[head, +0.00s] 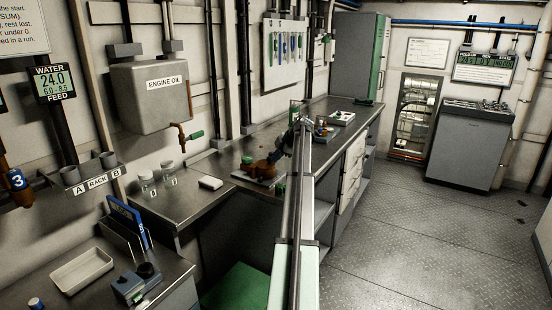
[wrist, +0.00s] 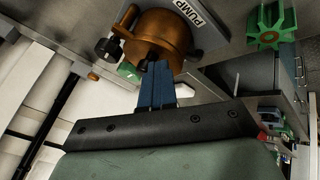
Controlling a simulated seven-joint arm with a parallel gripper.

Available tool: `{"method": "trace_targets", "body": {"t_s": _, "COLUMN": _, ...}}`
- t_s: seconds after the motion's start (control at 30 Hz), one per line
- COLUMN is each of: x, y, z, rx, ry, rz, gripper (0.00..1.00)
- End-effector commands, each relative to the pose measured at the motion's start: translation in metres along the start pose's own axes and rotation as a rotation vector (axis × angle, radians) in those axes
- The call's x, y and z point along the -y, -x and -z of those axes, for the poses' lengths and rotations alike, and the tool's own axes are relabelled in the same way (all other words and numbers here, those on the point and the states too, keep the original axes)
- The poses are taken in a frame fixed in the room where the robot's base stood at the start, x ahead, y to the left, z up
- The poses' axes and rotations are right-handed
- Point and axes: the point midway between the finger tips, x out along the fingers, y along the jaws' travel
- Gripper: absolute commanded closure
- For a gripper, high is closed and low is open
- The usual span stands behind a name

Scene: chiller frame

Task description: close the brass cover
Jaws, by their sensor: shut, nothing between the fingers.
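A brown, brass-coloured round housing (wrist: 158,32) fills the top of the wrist view, beside a white label reading PUMP (wrist: 190,12). I cannot tell which part of it is the cover, or how far that stands open. The same brown pump (head: 258,168) sits on a plate on the bench in the head view, partly beside my arm. My gripper (wrist: 160,66) has its blue fingers together and empty, with the tips at the lower edge of the brass housing. Whether they touch it is unclear. In the head view my arm hides much of this area.
A black knob (wrist: 104,46) juts from the housing's left side. On the bench (head: 185,205) are glass jars (head: 147,184) and a white block (head: 210,183). An engine oil tank (head: 152,97) hangs above.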

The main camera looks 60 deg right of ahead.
Motion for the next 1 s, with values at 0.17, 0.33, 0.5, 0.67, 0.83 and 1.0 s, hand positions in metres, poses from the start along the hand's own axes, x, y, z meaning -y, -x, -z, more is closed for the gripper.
{"method": "trace_targets", "body": {"t_s": 0.17, "x": 0.012, "y": 0.007, "z": -0.001, "rx": 0.002, "ry": -0.001, "rz": -0.001, "gripper": 1.00}}
{"method": "trace_targets", "body": {"t_s": 0.33, "x": 0.038, "y": 0.023, "z": -0.002, "rx": 0.001, "ry": 0.000, "rz": -0.001, "gripper": 1.00}}
{"method": "trace_targets", "body": {"t_s": 0.5, "x": 0.031, "y": 0.058, "z": -0.005, "rx": 0.002, "ry": 0.001, "rz": -0.002, "gripper": 1.00}}
{"method": "trace_targets", "body": {"t_s": 0.67, "x": 0.030, "y": 0.087, "z": -0.006, "rx": 0.001, "ry": 0.000, "rz": -0.002, "gripper": 1.00}}
{"method": "trace_targets", "body": {"t_s": 0.83, "x": 0.029, "y": 0.109, "z": -0.006, "rx": 0.000, "ry": 0.001, "rz": -0.001, "gripper": 1.00}}
{"method": "trace_targets", "body": {"t_s": 1.0, "x": 0.029, "y": 0.120, "z": -0.007, "rx": 0.000, "ry": 0.001, "rz": -0.001, "gripper": 1.00}}
